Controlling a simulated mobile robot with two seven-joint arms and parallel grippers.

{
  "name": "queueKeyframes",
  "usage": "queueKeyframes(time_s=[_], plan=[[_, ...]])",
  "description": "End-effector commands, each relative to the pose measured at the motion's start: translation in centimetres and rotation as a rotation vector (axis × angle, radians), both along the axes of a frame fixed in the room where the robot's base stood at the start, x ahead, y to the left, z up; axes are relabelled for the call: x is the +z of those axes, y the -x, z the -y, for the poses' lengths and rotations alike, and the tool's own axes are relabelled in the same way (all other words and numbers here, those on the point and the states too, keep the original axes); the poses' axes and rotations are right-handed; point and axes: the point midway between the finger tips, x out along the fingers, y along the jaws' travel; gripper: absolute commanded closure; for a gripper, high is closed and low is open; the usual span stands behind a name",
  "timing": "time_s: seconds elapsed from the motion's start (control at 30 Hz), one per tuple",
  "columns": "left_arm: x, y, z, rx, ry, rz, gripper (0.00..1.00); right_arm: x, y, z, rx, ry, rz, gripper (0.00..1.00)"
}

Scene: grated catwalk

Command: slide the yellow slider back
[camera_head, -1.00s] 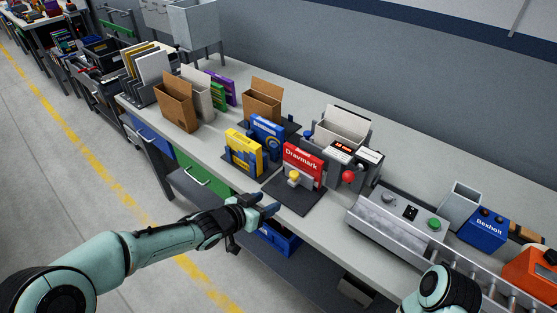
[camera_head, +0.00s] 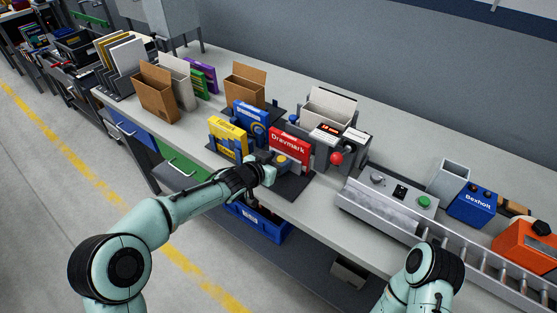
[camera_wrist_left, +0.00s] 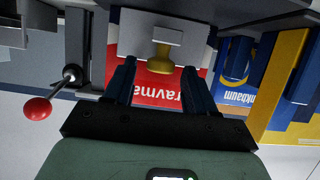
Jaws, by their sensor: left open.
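The yellow slider (camera_head: 281,160) is a small knob on a grey block in front of the red Dravmark box (camera_head: 289,149). In the left wrist view, the slider's yellow knob (camera_wrist_left: 162,57) shows between the finger ends with the red box (camera_wrist_left: 158,93) behind it. My left gripper (camera_head: 270,170) is at the block, its fingers open on either side of the knob. Visible gaps separate the knob from both fingers. My right arm shows at lower right, but its gripper is out of view.
The yellow box (camera_head: 228,139) and blue box (camera_head: 250,122) stand left of the red box. A red ball-topped lever (camera_head: 336,158) is close on the right. A roller conveyor (camera_head: 470,238) lies further right. A blue bin (camera_head: 262,222) sits below the bench edge.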

Motion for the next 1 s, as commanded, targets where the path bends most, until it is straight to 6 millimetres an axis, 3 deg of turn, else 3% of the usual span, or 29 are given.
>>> queueKeyframes(time_s=[0.37,0.47,0.53,0.57,1.0], plan=[[-0.3,-0.5,0.4,0.000,0.000,0.000,0.44,0.1,0.0,0.0,0.000,0.000,0.001,0.40],[-0.3,-0.5,0.4,0.000,0.000,0.000,0.70,0.1,0.0,0.0,0.000,0.000,0.001,0.40],[-0.3,-0.5,0.4,0.000,0.000,0.000,0.93,0.1,0.0,0.0,0.000,0.000,0.001,0.40],[-0.3,-0.5,0.4,0.000,0.000,0.000,0.97,0.1,0.0,0.0,0.000,0.000,0.001,0.40],[-0.4,2.0,-1.4,0.001,0.000,0.000,0.97,-1.1,0.3,0.0,0.000,0.000,-0.003,0.40]])
